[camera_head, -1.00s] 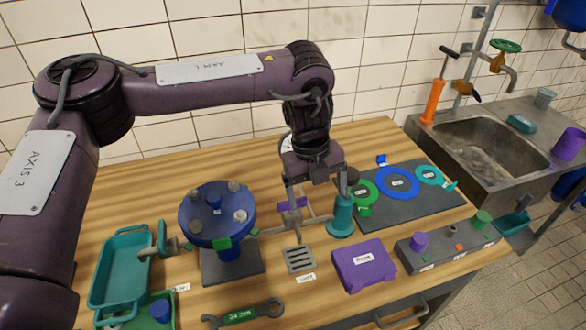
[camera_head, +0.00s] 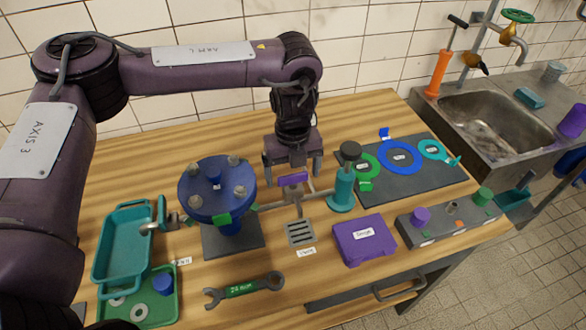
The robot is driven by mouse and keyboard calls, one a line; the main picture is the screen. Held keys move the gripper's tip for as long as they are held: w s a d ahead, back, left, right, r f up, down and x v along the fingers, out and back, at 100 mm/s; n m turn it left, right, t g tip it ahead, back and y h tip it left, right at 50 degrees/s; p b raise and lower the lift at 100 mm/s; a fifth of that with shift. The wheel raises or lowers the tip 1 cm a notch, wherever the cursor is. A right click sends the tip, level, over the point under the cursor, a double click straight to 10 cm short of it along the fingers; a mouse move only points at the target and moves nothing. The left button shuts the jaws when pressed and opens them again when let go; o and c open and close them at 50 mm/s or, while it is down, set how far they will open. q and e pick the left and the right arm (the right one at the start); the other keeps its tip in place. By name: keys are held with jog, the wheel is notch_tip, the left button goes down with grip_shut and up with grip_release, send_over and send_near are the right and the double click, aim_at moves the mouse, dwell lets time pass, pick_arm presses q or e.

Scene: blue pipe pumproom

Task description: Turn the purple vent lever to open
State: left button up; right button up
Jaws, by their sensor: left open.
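The purple vent lever (camera_head: 292,179) sits on a small grey valve (camera_head: 296,196) in the thin pipe between the blue flanged fitting (camera_head: 217,190) and the teal cylinder (camera_head: 343,189). A grey slotted drain plate (camera_head: 299,233) with a small label lies in front of it. My left gripper (camera_head: 293,178) points down just behind and above the lever, with its two fingers apart on either side of it. I cannot tell whether a finger touches the lever. My right gripper is not in view.
A teal tray (camera_head: 123,245) and a green tray (camera_head: 139,303) stand at left. A wrench (camera_head: 243,289) lies in front. A purple box (camera_head: 364,240) and a grey block with knobs (camera_head: 448,219) stand at right. A dark mat (camera_head: 408,184) holds coloured rings. A sink (camera_head: 492,122) is beyond.

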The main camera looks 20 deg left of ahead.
pick_arm(q)
jog(key=shift+c, duration=0.2)
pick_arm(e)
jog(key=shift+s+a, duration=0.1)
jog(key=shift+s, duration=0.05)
pick_arm(q)
jog(key=c, duration=0.9)
jog(key=shift+c, duration=0.2)
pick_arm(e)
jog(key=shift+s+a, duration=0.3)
